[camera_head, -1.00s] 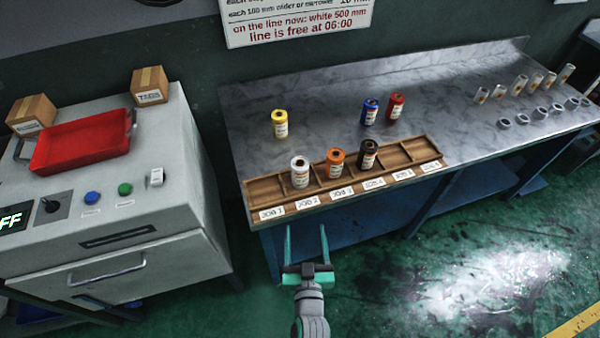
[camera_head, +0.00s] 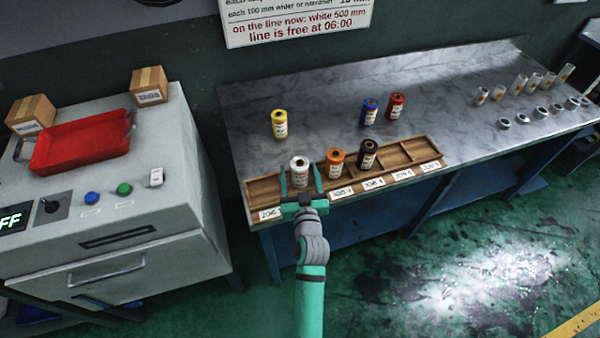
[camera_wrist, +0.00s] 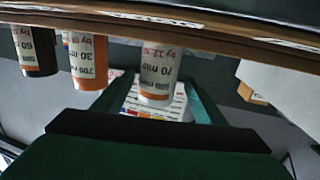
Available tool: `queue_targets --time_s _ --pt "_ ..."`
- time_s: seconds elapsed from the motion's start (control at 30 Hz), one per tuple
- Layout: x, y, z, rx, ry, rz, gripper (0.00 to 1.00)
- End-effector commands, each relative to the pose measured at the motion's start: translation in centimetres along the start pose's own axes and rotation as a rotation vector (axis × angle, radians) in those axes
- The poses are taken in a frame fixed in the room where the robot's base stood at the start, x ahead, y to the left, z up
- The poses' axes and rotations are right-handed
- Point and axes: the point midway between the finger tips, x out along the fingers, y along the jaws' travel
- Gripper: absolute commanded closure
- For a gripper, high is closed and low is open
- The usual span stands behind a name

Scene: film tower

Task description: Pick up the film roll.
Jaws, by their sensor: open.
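Several film rolls stand upright at the bench. The white roll (camera_head: 299,174), the orange roll (camera_head: 335,163) and the dark roll (camera_head: 368,154) stand in the wooden rack. A yellow roll (camera_head: 279,124), a blue roll (camera_head: 369,112) and a red roll (camera_head: 396,106) stand behind it. My gripper (camera_head: 301,172) is open at the rack's front, one finger on each side of the white roll. The wrist view is upside down; the white roll (camera_wrist: 157,66) appears between the fingers, with gaps to both. The orange roll (camera_wrist: 87,62) is beside it. Contact is not visible.
The wooden rack (camera_head: 408,152) has dividers and white labels along its front edge. Pale rolls and rings (camera_head: 522,82) stand at the bench's right. A grey machine (camera_head: 165,225) with a red tray (camera_head: 82,143) and boxes stands left.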

Motion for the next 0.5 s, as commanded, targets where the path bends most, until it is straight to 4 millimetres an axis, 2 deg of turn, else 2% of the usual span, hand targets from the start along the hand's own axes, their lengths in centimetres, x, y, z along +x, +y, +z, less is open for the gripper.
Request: queue_targets --time_s 0.17,0.5 --pt "1.1 0.1 -0.3 0.0 0.001 0.0 0.35" --pt "5.1 0.4 -0.7 -0.001 0.0 0.0 0.35"
